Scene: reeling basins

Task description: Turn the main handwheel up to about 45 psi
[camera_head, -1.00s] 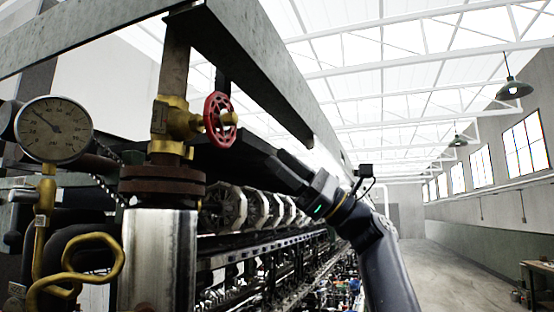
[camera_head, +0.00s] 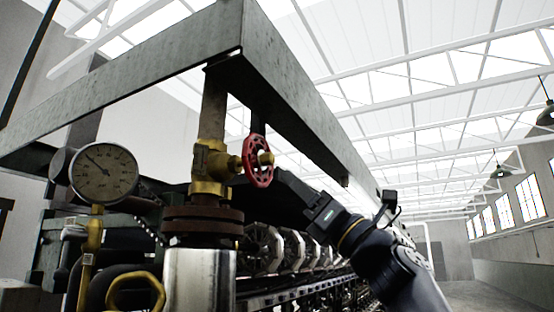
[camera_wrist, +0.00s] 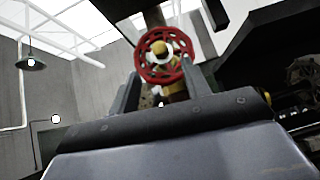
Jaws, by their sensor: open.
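The red handwheel (camera_head: 258,161) sits on a brass valve (camera_head: 212,168) on the vertical pipe, facing right. A round pressure gauge (camera_head: 104,172) stands to its left; its needle points to the upper left, and its numbers are too small to read. My gripper (camera_head: 283,176) is just right of the handwheel in the head view, its fingertips partly hidden by the wheel. In the wrist view the handwheel (camera_wrist: 165,55) shows ahead, between and beyond the two open fingers (camera_wrist: 170,85). I cannot tell whether they touch it.
A grey steel beam frame (camera_head: 130,90) runs above the valve and back to the right. A rusty flange (camera_head: 203,221) and shiny pipe (camera_head: 200,280) stand below it. Reeling machinery (camera_head: 290,250) lies behind my arm. The aisle on the right looks clear.

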